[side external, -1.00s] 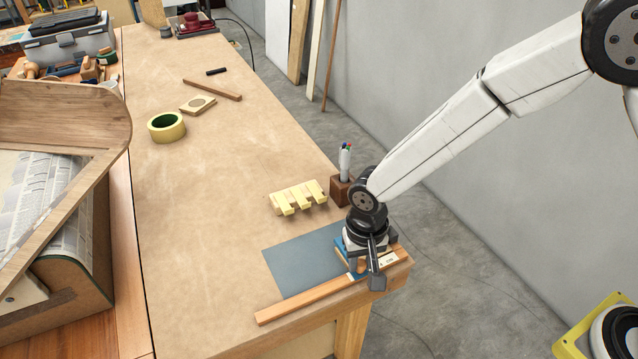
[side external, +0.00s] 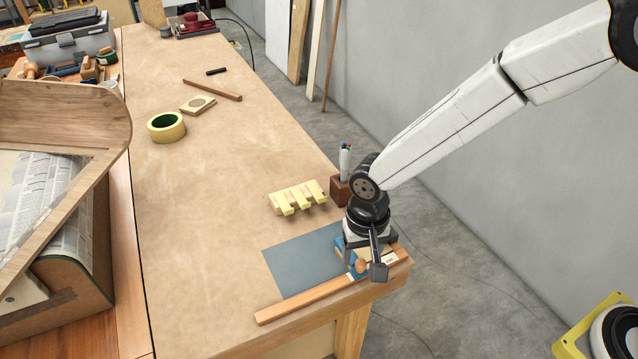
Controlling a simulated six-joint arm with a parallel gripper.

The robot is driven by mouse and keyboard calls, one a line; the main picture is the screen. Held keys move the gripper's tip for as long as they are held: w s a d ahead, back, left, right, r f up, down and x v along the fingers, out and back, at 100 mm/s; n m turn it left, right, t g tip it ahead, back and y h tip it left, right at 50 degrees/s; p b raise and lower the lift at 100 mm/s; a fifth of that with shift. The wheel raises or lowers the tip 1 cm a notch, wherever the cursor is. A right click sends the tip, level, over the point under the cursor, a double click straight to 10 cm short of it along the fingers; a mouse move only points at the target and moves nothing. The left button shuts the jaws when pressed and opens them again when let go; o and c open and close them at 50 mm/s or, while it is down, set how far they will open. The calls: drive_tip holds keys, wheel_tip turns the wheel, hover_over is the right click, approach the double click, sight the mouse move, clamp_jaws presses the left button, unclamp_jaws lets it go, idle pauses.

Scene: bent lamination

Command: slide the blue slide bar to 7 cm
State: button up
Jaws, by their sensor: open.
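The blue slide bar (side external: 341,246) lies at the right end of the grey mat (side external: 300,262), near the table's front right corner. A round wooden knob (side external: 361,266) shows on its near part. My gripper (side external: 366,268) points down over the bar with its jaws open. One dark finger stands on the near right side of the knob; the other finger is mostly hidden. I cannot tell whether a finger touches the knob. A wooden rail (side external: 312,301) runs along the front edge, with a pale label near its right end. Its scale marks are too small to read.
A pale notched wooden block (side external: 298,197) and a brown pen holder (side external: 341,190) with markers stand behind the mat. A yellow tape roll (side external: 167,127) lies farther back. A curved wooden form (side external: 65,115) stands at left. The middle of the table is clear.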

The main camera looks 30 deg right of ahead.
sight(361, 262)
drive_tip(key=shift+r, duration=2.75)
drive_tip(key=s+d+r+n+t, duration=0.1)
drive_tip(key=s+d, duration=0.3)
drive_tip(key=d, duration=0.6)
drive_tip(key=s+d+n+t, duration=0.1)
drive_tip(key=s+d, duration=0.3)
drive_tip(key=d, duration=0.7)
drive_tip(key=shift+r+n+t, duration=0.3)
drive_tip(key=shift+r+n, duration=0.05)
drive_tip(key=shift+n, duration=0.15)
